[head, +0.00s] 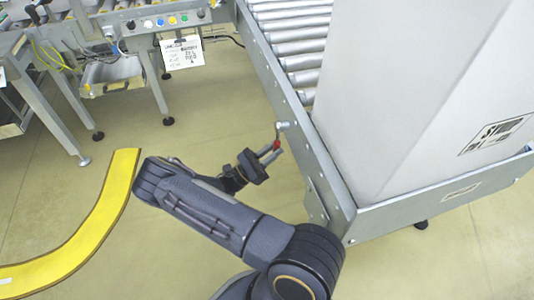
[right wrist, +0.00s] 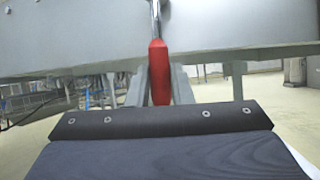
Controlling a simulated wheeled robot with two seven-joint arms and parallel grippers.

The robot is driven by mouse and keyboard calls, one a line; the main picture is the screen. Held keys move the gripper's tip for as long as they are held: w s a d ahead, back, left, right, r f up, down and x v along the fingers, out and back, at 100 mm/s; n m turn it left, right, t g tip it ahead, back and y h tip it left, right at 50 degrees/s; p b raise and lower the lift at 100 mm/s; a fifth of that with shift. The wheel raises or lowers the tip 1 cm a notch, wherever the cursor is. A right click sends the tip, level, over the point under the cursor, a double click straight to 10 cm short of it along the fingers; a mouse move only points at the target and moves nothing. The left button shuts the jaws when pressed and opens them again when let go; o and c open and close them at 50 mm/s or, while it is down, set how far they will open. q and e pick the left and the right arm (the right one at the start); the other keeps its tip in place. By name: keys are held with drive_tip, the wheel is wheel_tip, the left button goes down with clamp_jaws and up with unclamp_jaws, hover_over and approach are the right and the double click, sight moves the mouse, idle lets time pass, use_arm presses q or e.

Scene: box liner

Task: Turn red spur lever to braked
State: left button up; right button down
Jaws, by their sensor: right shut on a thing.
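The red spur lever (head: 277,145) is on the side rail of the grey roller conveyor, with a bright metal shaft and a red grip. In the right wrist view the red grip (right wrist: 159,75) hangs down from the metal shaft. My right gripper (head: 272,153) is at the lever; its two fingers stand on either side of the red grip and are shut on it. The fingers (right wrist: 160,86) hide part of the grip's sides in the right wrist view. My left gripper is not in view.
The roller conveyor (head: 283,100) carries a large grey box (head: 400,90) close to the lever. A yellow curved floor strip (head: 90,235) lies at left. A bench with a button panel (head: 165,22) and a hanging label (head: 182,53) stands at the back. The floor between is clear.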

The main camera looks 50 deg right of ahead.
drive_tip(key=shift+w+m, duration=0.15)
drive_tip(key=shift+m, duration=0.15)
drive_tip(key=c, duration=1.3)
unclamp_jaws()
drive_tip(key=v, duration=0.8)
drive_tip(key=shift+p, duration=0.45)
drive_tip(key=shift+d, duration=0.1)
